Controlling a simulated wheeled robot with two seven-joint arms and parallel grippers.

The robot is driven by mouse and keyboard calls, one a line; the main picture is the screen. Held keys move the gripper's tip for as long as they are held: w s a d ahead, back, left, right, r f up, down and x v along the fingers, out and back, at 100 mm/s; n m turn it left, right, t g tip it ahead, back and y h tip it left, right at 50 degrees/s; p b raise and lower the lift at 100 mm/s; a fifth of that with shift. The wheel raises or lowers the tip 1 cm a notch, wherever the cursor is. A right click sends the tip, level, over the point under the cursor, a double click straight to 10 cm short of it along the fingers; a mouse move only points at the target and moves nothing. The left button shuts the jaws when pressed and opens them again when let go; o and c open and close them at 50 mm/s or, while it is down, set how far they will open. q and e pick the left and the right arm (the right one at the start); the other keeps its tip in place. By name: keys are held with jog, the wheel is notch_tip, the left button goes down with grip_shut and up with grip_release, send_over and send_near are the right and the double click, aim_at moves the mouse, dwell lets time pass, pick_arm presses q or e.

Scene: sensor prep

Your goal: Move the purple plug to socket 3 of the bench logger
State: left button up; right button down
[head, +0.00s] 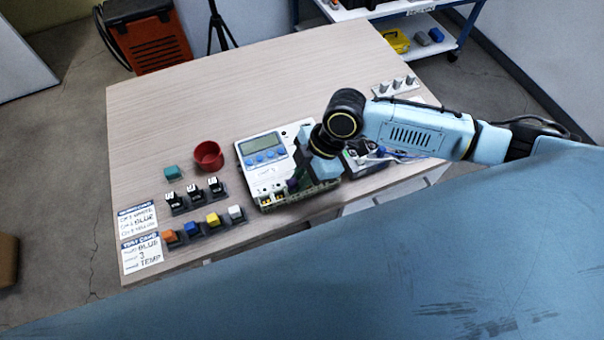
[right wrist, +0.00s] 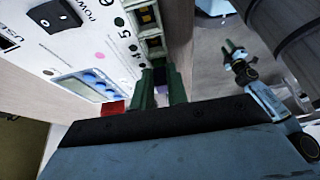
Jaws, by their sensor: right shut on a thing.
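The bench logger (head: 264,139) is a white box with a grey screen and blue buttons on the table. Its front edge has a row of sockets, and numbered sockets (right wrist: 150,20) also show in the right wrist view. My right gripper (head: 297,183) is at this front edge, shut on the purple plug (head: 292,186). In the right wrist view its green fingers (right wrist: 160,88) stand against the socket row and mostly hide the plug. I cannot tell how far the plug is in a socket. My left gripper (right wrist: 235,50) shows small in the right wrist view, apart from the logger, its fingers spread.
A red cup (head: 208,156) and a teal block (head: 172,172) stand left of the logger. Several coloured and black-and-white blocks sit in holders, beside two written cards (head: 141,251). A cable-filled box (head: 365,157) is right of the logger.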

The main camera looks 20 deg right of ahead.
jog(key=shift+f+p, duration=0.3)
jog(key=shift+f, duration=0.1)
dwell(0.8)
jog(key=c, duration=1.1)
grip_release()
jog(key=shift+c, duration=0.2)
jog(key=shift+r, duration=0.15)
notch_tip(320, 180, up, 7)
jog(key=p, duration=0.7)
